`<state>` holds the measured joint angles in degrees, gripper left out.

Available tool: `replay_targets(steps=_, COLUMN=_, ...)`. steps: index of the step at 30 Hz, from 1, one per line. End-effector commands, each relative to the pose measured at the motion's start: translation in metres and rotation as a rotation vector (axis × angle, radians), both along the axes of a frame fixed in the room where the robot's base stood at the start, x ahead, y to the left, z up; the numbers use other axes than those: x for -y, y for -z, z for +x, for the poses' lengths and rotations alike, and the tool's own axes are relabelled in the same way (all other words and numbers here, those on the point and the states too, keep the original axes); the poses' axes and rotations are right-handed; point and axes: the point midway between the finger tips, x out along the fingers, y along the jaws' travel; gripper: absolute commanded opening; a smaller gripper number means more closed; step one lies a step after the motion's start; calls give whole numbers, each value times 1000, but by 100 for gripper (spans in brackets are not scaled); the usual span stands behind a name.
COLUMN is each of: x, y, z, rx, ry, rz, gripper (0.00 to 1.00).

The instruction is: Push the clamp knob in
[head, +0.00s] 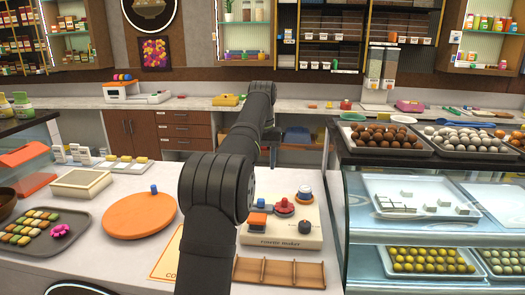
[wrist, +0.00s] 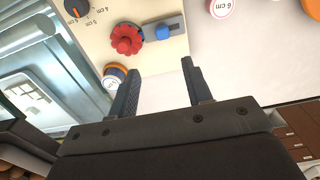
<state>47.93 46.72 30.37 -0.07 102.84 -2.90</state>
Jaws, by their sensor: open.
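The cream maker unit (head: 278,237) stands on the counter right of my arm, with several knobs on top. It also shows in the wrist view (wrist: 105,20). A red lobed knob (wrist: 127,40) sits on it, beside a blue block-shaped knob (wrist: 163,31). A dark dial with an orange mark (wrist: 77,8) and printed cm figures is at its upper left. An orange and white round knob (wrist: 115,72) is near its edge. No label tells me which is the clamp knob. My gripper (wrist: 160,72) is open and empty, its fingertips apart from the knobs. The head view does not show it clearly.
A wooden divided tray (head: 280,272) lies in front of the unit. An orange round board (head: 138,217) and a sweets tray (head: 72,215) lie to the left. A glass display case (head: 425,225) stands close on the right.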

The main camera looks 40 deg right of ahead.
Motion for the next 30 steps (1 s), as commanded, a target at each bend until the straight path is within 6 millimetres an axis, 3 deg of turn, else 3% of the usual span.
replay_targets(steps=3, x=1, y=-18, z=0, rx=1, ry=0, rz=-1, gripper=45)
replay_targets(steps=9, x=0, y=-33, z=0, rx=0, ry=0, rz=0, gripper=45)
replay_targets(steps=30, x=0, y=-37, z=0, rx=0, ry=0, rz=0, gripper=45)
